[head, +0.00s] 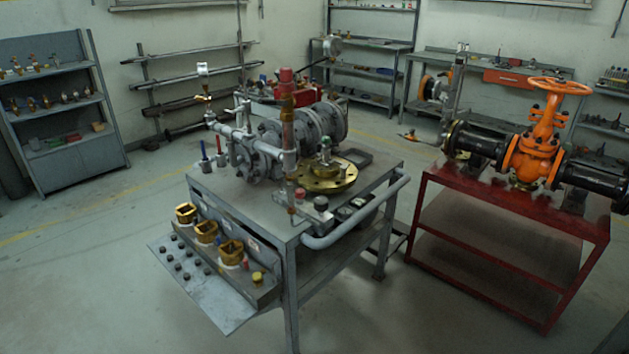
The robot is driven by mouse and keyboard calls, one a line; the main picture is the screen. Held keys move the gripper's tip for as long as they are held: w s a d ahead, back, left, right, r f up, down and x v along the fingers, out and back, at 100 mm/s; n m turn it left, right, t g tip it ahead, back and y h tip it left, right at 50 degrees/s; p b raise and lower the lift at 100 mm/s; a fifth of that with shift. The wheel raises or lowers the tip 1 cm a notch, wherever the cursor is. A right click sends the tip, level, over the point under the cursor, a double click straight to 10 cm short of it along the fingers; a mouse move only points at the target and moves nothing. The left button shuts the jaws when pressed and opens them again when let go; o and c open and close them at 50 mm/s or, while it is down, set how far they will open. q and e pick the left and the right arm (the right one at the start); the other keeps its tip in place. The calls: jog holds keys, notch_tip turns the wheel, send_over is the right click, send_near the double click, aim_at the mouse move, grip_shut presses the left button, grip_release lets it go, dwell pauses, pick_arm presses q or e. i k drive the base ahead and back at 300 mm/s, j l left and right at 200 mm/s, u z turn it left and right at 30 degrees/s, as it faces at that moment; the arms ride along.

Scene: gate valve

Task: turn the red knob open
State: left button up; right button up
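Several red or orange parts show, and I cannot tell which one is the red knob. A red cap (286,75) tops a vertical copper-coloured pipe on the grey workbench. A small red knob (245,263) sits at the bench's front ledge, beside a yellow knob (257,277). On the right, an orange gate valve (533,150) with an orange handwheel (553,86) stands between black pipe flanges on a red table. Neither gripper is in view, and nothing is seen touching these parts.
The grey workbench (225,188) carries pipework and a brass flange (325,176); a sloped panel (205,290) juts from its front. A red table (500,200) stands to the right, with a narrow gap between. Shelves (62,110) line the walls. Floor is clear at left and front.

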aim_at(300, 194)
jog(key=i+l+u, duration=0.35)
jog(key=l+u, duration=0.15)
jog(key=l, duration=0.2)
jog(key=i+l+u, duration=0.15)
jog(key=l+u, duration=0.15)
jog(key=l, duration=0.1)
